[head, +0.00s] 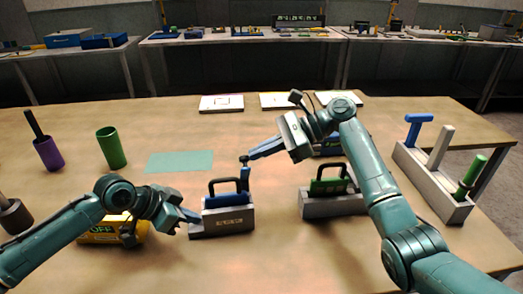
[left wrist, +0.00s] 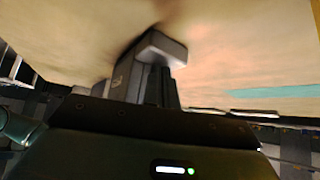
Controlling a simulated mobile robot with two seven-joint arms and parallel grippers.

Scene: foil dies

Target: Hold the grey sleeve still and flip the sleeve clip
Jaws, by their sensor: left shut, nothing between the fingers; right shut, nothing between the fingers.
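A grey sleeve (head: 222,224) stands on the table left of centre and holds a blue die (head: 228,200) with a black handle. A blue upright piece, perhaps the sleeve clip (head: 245,180), stands at its right end. My left gripper (head: 194,216) is shut at the sleeve's left end; I cannot tell whether it touches. My right gripper (head: 247,158) is shut, its tip just above or at the top of the blue upright piece.
Another grey sleeve (head: 335,207) with a green die stands to the right, partly behind my right arm. A grey rack (head: 428,185) holds tools at far right. A green cup (head: 111,148), a purple cup (head: 49,155) and a yellow OFF box (head: 100,232) are left. The teal mat (head: 180,161) is bare.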

